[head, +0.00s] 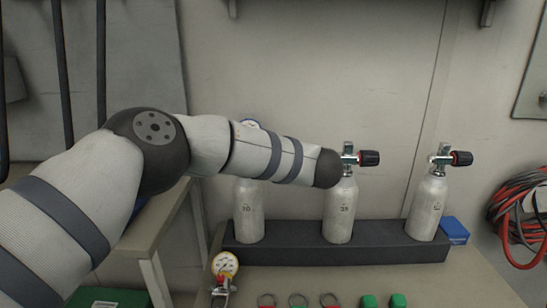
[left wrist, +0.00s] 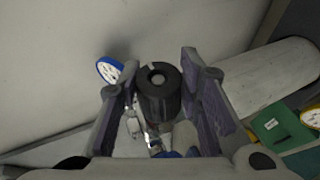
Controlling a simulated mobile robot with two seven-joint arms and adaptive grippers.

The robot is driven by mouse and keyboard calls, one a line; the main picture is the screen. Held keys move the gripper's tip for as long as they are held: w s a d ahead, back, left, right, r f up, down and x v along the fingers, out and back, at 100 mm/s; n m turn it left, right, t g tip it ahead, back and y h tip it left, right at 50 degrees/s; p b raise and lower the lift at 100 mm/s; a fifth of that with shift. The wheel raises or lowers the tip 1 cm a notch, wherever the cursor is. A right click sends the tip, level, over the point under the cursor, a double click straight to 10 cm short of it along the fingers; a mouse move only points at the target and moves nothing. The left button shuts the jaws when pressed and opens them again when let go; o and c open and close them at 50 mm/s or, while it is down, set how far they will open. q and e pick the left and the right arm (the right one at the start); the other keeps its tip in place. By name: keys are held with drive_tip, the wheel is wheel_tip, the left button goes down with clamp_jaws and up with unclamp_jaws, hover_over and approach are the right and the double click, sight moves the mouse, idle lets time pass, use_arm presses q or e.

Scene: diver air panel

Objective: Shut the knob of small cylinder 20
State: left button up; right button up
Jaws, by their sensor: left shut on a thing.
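Three small white cylinders stand upright in a row. The left one (head: 249,212) has a number that may be 20, but it is too small to be sure; my left arm hides its valve in the head view. The middle cylinder (head: 340,213) and right cylinder (head: 427,208) have black knobs with red rings, both free and pointing right. In the left wrist view, a black knob (left wrist: 159,91) sits between the two fingers of my left gripper (left wrist: 160,95), which is shut on it. The gripper is hidden in the head view. My right gripper is not in view.
A dark rack (head: 385,243) holds the cylinders. A gauge (head: 225,264) stands in front, with rings and green blocks (head: 398,300) on the table. A blue box (head: 454,230) is at the right. A blue-rimmed gauge (left wrist: 109,70) is near my left gripper.

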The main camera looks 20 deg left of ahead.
use_arm(q)
drive_tip(key=shift+g, duration=0.4)
idle(0.3)
drive_tip(key=o, duration=1.2)
drive_tip(key=v, duration=1.2)
drive_tip(key=shift+a+r, duration=0.15)
drive_tip(key=shift+a, duration=0.05)
